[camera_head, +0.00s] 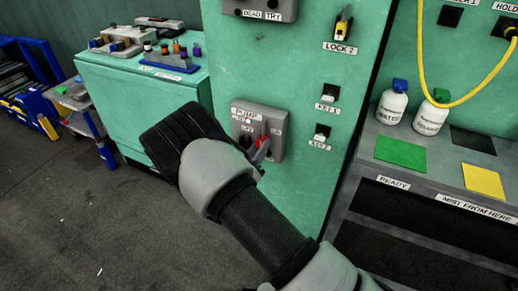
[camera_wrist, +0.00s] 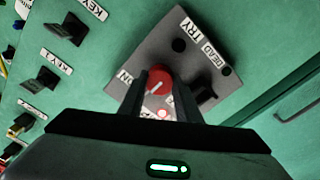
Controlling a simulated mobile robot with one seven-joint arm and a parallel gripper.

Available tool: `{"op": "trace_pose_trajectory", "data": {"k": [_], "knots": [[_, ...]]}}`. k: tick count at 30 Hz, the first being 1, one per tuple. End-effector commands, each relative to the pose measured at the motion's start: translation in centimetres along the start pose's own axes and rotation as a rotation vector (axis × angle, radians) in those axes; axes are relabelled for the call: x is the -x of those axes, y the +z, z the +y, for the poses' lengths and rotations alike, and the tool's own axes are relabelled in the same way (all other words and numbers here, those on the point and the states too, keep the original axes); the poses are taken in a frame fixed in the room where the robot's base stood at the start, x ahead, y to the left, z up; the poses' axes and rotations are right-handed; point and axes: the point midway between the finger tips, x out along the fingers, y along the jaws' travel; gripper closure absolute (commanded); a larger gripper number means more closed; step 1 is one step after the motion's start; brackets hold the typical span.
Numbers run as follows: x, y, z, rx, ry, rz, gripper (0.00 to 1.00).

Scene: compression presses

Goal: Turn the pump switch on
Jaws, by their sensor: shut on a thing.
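The grey pump panel (camera_head: 240,106) is on the green cabinet front, with a PUMP label at its upper left. A red rotary knob (camera_wrist: 159,79) with a white line sits between my fingers in the wrist view, close to an ON label. My gripper (camera_wrist: 172,88) is shut on this knob. In the head view my gripper (camera_head: 258,155) reaches the panel and partly covers it. A black switch (camera_wrist: 206,94) is beside the knob. The wrist view is turned roughly upside down, and part of the panel is hidden by my gripper.
Key 1 (camera_head: 329,92) and Key 2 (camera_head: 322,131) stick out right of the panel, with a yellow lock (camera_head: 342,27) above. Bottles and coloured pads are on the bench (camera_head: 400,172) at right. A side cabinet (camera_head: 120,72) holding small parts stands at left.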

Motion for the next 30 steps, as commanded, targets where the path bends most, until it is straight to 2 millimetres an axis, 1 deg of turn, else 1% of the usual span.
{"op": "trace_pose_trajectory", "data": {"k": [1, 2, 3, 5, 13, 17, 20, 23, 30], "knots": [[0.1, 0.0, -0.1, -0.005, -0.001, -0.002, 1.0], [0.1, 0.0, -0.1, -0.005, -0.001, -0.002, 0.66], [0.1, 0.0, -0.1, -0.004, -0.001, -0.002, 0.59], [0.1, 0.0, -0.1, -0.004, -0.001, -0.002, 0.51], [0.1, 0.0, 0.0, -0.001, 0.0, -0.001, 0.51], [0.8, 0.0, -0.1, -0.001, -0.002, -0.002, 0.51], [2.2, -0.1, 0.0, 0.0, -0.003, 0.0, 0.51], [4.4, -0.2, -0.1, 0.001, -0.005, 0.0, 0.51], [10.5, -0.2, -0.1, 0.0, -0.006, 0.0, 0.51]]}}
